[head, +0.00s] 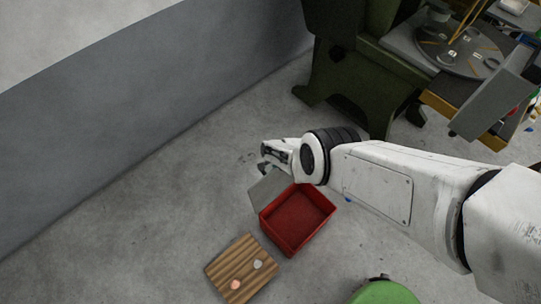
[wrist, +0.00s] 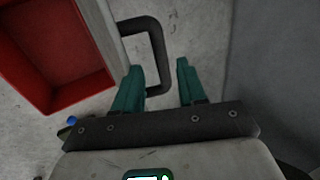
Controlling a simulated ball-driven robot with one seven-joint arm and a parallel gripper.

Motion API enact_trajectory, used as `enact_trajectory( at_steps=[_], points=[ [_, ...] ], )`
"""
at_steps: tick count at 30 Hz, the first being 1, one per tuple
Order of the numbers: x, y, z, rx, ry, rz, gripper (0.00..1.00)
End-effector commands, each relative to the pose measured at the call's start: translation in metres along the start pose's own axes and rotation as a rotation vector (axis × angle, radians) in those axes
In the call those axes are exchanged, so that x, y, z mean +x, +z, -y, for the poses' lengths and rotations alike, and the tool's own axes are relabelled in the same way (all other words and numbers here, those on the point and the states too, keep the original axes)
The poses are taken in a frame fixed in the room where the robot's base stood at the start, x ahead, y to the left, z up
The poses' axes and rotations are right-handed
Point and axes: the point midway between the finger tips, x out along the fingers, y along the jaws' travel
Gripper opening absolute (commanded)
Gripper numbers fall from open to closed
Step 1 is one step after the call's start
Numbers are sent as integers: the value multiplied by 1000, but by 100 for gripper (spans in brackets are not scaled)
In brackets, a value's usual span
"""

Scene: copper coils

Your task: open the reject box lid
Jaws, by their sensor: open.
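The reject box (head: 300,222) is a red open-topped box on the floor, and its inside shows empty. It also fills the upper left of the wrist view (wrist: 45,60). Its grey lid (head: 268,190) stands raised along the box's left side in the head view, leaving the box uncovered. In the wrist view the lid (wrist: 106,28) shows nearly edge-on, with a dark handle (wrist: 157,40) on its outer side. My gripper (wrist: 159,65) is open, with the handle's outer bar between its green fingertips. Contact cannot be told. In the head view my gripper (head: 266,160) is just behind the lid.
A wooden board (head: 226,270) with two small round pieces lies in front of the box. A green round thing (head: 386,291) is at the bottom edge. A dark green machine (head: 350,60) stands behind. A grey wall (head: 110,120) runs along the left, with clear floor before it.

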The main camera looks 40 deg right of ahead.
Motion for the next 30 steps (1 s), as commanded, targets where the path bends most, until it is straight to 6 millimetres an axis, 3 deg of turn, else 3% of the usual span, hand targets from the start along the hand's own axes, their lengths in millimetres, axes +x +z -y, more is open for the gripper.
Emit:
enact_trajectory(
  at_steps=[3, 12, 30],
  points=[
    [-20, 0, 2, 2, 1, 0, 41],
    [-46, 0, 1, 2, 1, 0, 41],
    [-51, 0, -1, 0, 1, 0, 41]
  ],
)
